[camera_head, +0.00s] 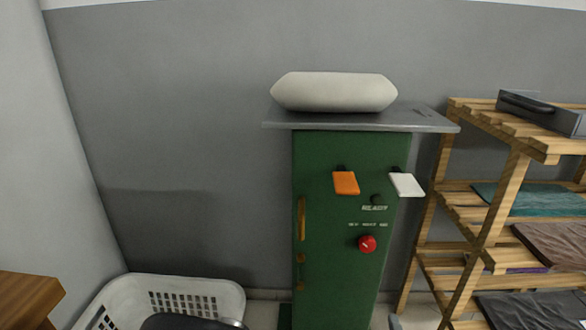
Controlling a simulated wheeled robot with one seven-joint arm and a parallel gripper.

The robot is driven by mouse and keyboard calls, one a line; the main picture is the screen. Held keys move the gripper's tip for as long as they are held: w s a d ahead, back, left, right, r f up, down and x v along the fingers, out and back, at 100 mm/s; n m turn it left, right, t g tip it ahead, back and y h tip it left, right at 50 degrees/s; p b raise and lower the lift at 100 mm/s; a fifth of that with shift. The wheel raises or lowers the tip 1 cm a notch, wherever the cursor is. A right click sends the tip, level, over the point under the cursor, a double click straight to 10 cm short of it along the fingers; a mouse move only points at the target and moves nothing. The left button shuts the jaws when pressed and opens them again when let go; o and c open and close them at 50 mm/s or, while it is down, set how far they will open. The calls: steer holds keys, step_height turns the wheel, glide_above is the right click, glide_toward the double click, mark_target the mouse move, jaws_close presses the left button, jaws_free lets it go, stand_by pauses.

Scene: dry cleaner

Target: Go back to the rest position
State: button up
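My gripper does not show in this view. A green machine (340,270) stands against the grey wall, with a grey top plate (430,120) that overhangs it. A pale cushion-like pad (334,92) lies on the plate. The front of the machine has an orange pedal-like tab (346,183), a white one (406,184) and a red knob (367,244). A dark rounded shape at the bottom edge, in front of the basket, is cut off, and I cannot tell what it is.
A white laundry basket (226,291) stands at the lower left. A wooden shelf rack (513,187) on the right holds folded cloths (533,199) and a dark grey object (545,113) on top. A brown wooden corner (25,297) juts in at the left. The wall above the basket is bare.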

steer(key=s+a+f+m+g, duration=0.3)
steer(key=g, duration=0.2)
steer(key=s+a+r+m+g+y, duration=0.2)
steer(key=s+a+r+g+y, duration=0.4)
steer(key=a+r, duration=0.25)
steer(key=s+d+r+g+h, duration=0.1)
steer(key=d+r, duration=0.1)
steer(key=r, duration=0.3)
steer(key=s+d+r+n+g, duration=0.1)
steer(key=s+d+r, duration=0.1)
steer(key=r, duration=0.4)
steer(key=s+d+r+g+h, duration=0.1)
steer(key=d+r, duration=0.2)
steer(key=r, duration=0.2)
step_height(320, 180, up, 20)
steer(key=p, duration=2)
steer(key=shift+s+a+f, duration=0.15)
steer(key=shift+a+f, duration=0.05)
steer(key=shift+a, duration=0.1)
